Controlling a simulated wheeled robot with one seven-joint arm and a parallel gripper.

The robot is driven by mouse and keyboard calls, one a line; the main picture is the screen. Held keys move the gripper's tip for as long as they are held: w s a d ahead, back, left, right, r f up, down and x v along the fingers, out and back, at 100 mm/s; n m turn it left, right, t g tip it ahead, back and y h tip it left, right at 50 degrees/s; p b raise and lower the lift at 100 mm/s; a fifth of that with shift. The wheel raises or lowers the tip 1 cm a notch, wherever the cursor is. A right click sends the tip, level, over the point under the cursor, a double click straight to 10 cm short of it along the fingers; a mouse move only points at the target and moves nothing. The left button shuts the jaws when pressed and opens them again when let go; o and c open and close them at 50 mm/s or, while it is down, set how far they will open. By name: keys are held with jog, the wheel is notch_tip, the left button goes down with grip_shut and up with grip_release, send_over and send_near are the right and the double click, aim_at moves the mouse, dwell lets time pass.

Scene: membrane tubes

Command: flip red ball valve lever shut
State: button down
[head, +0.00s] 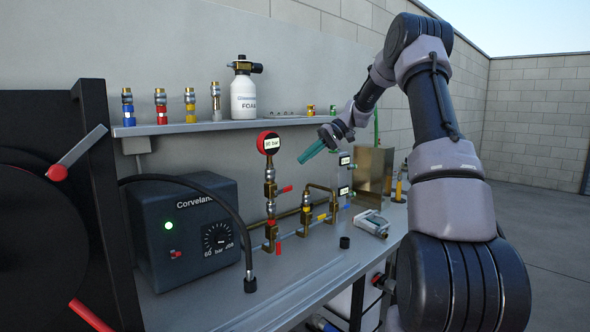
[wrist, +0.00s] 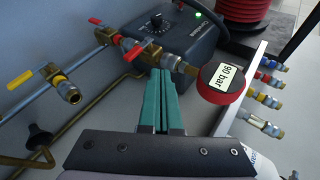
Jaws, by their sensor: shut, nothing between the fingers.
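Several red levers are in view, and I cannot tell for certain which one the task names. In the head view, one red lever (head: 285,189) sticks out to the right from the brass column under the gauge, and another red lever (head: 278,248) hangs by the lower brass fitting.
The red-rimmed gauge (head: 269,143) tops the brass column. The dark Corvelan box (head: 190,225) stands left, with a black hose arching over it. A shelf (head: 215,126) with fittings and a white foam bottle (head: 244,97) runs behind. A black cap (head: 345,242) lies on the bench.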

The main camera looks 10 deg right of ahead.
jog(key=v, duration=0.3)
jog(key=shift+w+d, duration=0.1)
jog(key=shift+d, duration=0.25)
jog(key=s+a+r+m+t+h, duration=0.1)
jog(key=s+a+r+h, duration=0.15)
jog(key=s, duration=0.55)
jog(key=s+a+r+m+t+h, duration=0.1)
jog(key=s+r+m+t+h, duration=0.15)
jog(key=s, duration=0.65)
jog(key=s+a+r+t+h, duration=0.1)
jog(key=s+a+r+h, duration=0.15)
jog(key=s, duration=0.55)
jog(key=s+m+t, duration=0.1)
jog(key=s, duration=0.4)
jog(key=s+d+f+m+t+h, duration=0.1)
jog(key=s+t, duration=0.1)
jog(key=s, duration=0.3)
jog(key=shift+s+d+f, duration=0.25)
jog(key=shift+s+d, duration=0.05)
jog(key=shift+s, duration=0.05)
jog(key=shift+m, duration=0.25)
